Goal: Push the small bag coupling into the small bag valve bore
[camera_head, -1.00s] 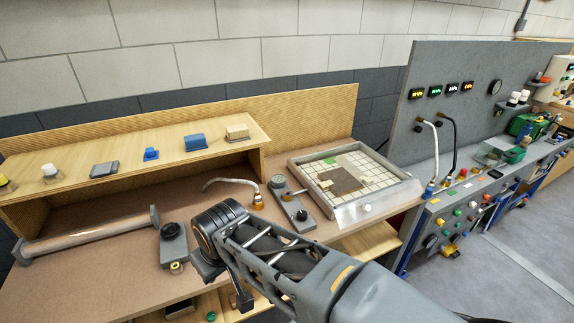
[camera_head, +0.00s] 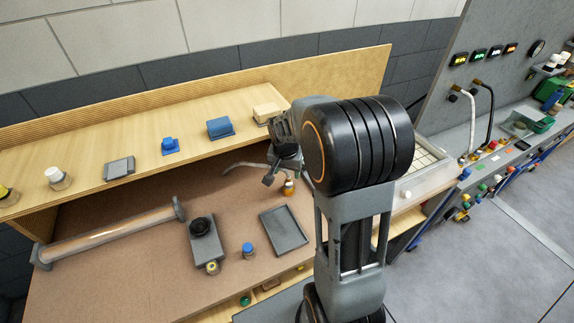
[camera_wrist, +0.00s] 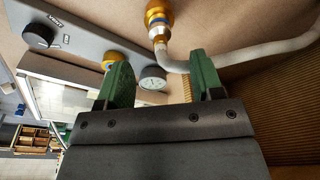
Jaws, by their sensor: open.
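The brass coupling (camera_head: 289,188) with a pale hose (camera_head: 245,166) stands on the brown bench. In the wrist view the brass coupling (camera_wrist: 158,16) is at the top centre, and its hose bends away to the right. My gripper (camera_wrist: 163,72) is open, with green fingers apart and nothing held. Its tips are close to the coupling and the hose, but the coupling is not between them. A grey valve block (camera_wrist: 65,38) with a black knob, a brass fitting (camera_wrist: 112,60) and a round gauge (camera_wrist: 152,79) lies to the left. I cannot see a bore clearly.
A second grey block (camera_head: 202,240) with a black knob, a small blue-capped jar (camera_head: 249,251) and a grey tray (camera_head: 284,230) are on the bench. A roller (camera_head: 110,235) lies at left. The raised shelf (camera_head: 90,205) stands behind, near my gripper.

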